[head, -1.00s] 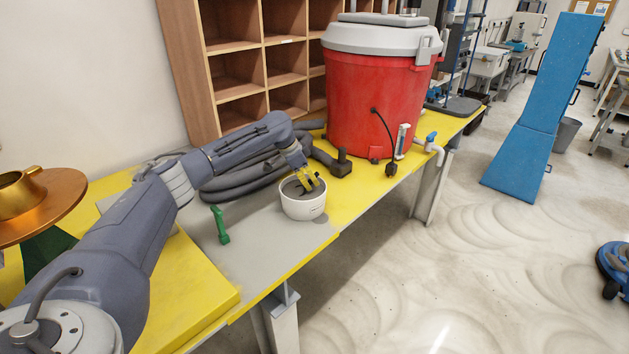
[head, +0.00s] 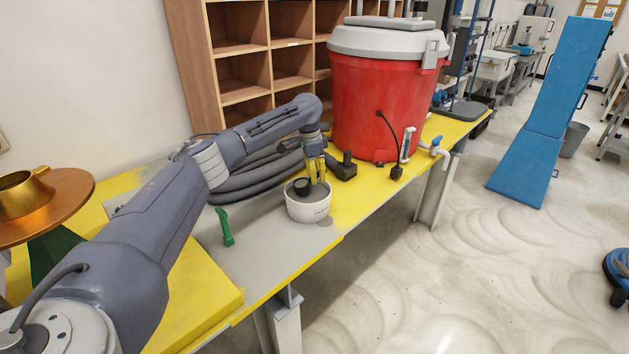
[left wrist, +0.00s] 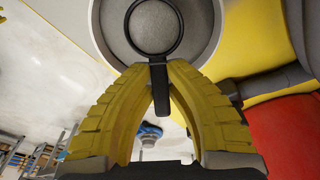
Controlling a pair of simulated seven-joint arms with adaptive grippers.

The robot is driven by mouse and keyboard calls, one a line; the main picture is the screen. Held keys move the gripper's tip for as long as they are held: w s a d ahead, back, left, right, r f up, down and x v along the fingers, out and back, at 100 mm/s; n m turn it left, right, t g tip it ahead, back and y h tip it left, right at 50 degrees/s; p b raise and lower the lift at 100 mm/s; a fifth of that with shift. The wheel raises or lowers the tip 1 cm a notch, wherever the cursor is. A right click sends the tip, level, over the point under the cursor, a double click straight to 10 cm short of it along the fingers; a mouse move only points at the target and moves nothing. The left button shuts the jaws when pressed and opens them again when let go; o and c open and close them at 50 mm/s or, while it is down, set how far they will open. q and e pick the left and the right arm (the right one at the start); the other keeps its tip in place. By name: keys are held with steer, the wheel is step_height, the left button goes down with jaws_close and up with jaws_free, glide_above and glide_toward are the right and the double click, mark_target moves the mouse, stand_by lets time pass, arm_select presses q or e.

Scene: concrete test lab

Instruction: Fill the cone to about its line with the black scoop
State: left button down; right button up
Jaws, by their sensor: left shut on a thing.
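A white tub (head: 308,213) of grey grainy material stands on the bench; its rim and contents also fill the top of the left wrist view (left wrist: 205,20). My left gripper (head: 317,175) is over the tub, fingers pointing down, shut on the handle of the black scoop (head: 302,187). In the left wrist view the scoop's handle (left wrist: 160,90) is between the yellow fingers and its round bowl is over the grey material. The bowl looks grey inside; how full it is I cannot tell. A gold cone-like cup (head: 22,196) with a wide copper-coloured flange stands at the far left. My right gripper is out of view.
Thick grey hoses (head: 255,180) lie behind. A large red cooler (head: 372,105) stands behind and right of the tub. The bench's front edge is close to the tub.

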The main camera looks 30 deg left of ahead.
arm_select(q)
steer(key=shift+w+d+r+g+y, duration=0.15)
steer(key=shift+r+g+y, duration=0.15)
steer(key=shift+r, duration=0.25)
steer(key=shift+w+d+r+g+y, duration=0.1)
steer(key=shift+r+g+y, duration=0.2)
steer(key=shift+r, duration=0.2)
steer(key=shift+r, duration=0.1)
